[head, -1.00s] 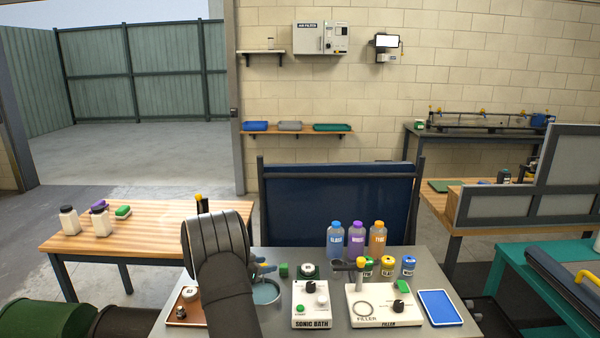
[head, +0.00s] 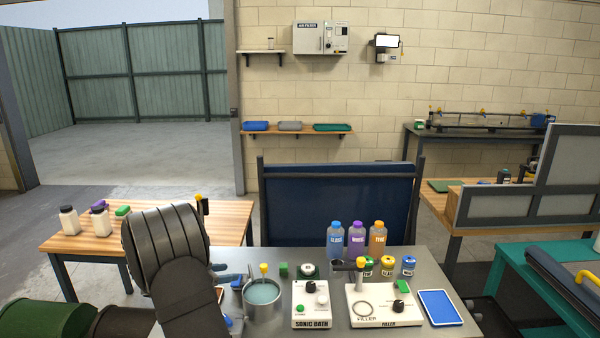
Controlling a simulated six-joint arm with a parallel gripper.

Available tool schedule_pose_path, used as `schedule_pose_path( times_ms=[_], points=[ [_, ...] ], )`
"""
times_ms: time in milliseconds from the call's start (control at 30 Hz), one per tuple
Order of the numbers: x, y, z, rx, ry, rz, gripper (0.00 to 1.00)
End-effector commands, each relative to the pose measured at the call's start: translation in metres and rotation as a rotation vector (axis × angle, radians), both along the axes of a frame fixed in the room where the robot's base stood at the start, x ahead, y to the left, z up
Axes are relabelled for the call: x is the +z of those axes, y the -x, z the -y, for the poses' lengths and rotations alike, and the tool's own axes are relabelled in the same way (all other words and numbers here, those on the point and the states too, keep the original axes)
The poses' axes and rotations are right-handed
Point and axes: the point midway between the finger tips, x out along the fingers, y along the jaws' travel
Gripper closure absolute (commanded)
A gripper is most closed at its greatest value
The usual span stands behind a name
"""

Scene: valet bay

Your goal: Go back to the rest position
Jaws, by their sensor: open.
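My gripper (head: 232,277) shows only in part, as blue finger parts beside the dark grey wrist of my arm. It is open, and no held object shows between the visible parts. It is above the left part of the grey bench (head: 436,262), just left of the round metal pot (head: 264,310) with teal liquid. Most of the gripper is hidden behind my wrist and forearm.
A yellow-topped stick (head: 264,269) stands at the pot. The sonic bath unit (head: 311,304), filler unit (head: 384,308), blue tablet (head: 440,307) and several bottles (head: 356,240) stand rightward. A wooden table (head: 232,222) with white bottles is behind left.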

Motion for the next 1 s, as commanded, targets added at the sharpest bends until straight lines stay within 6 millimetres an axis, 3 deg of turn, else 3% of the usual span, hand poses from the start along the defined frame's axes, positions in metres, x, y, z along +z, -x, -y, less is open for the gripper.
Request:
schedule_pose_path(
  times_ms=[67, 933, 1000],
  points=[
    [0.007, 0.011, -0.012, 0.003, 0.0, 0.002, 0.54],
    [-0.061, -0.105, 0.106, -0.004, 0.002, 0.003, 0.54],
    [-0.042, -0.106, 0.104, -0.001, -0.002, 0.009, 0.54]
  ],
)
